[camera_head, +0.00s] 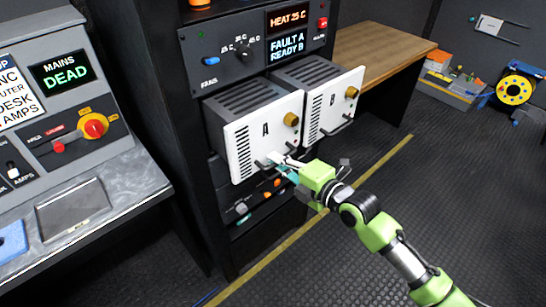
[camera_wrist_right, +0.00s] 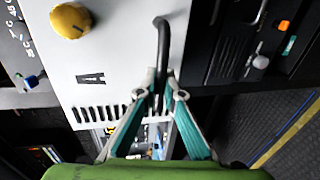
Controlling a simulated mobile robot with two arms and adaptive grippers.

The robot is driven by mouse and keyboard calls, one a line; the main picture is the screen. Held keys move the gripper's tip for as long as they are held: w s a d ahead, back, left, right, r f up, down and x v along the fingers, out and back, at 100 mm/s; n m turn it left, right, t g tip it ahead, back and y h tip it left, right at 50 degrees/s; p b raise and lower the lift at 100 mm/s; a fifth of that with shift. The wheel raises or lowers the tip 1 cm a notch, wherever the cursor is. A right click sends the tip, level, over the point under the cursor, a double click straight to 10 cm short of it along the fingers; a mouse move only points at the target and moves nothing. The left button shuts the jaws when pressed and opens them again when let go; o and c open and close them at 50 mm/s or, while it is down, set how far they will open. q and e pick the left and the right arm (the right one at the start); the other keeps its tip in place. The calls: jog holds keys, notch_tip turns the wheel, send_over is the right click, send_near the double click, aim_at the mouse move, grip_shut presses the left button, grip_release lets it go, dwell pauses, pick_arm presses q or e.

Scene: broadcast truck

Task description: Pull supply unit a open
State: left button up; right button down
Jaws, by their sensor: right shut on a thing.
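Supply unit A (camera_head: 245,142) has a white front marked A, a yellow knob and a dark vented top. It sticks well out of the black rack. My right gripper (camera_head: 275,161) is at the lower right of its front, shut on the unit's black handle (camera_wrist_right: 163,45). The right wrist view shows the two fingertips (camera_wrist_right: 161,93) closed around the handle's bar, with the white front of unit A (camera_wrist_right: 110,50) beside it. My left gripper is not in view.
Supply unit B (camera_head: 330,105) also sticks out, just right of unit A. A panel above reads "FAULT A READY B" (camera_head: 288,47). A control desk (camera_head: 110,195) stands at left, a wooden bench (camera_head: 375,50) behind at right. Dark floor (camera_head: 470,190) at right is clear.

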jog(key=c, duration=2.2)
grip_release()
jog(key=shift+w, duration=0.1)
jog(key=shift+o, duration=0.2)
jog(key=v, duration=1.2)
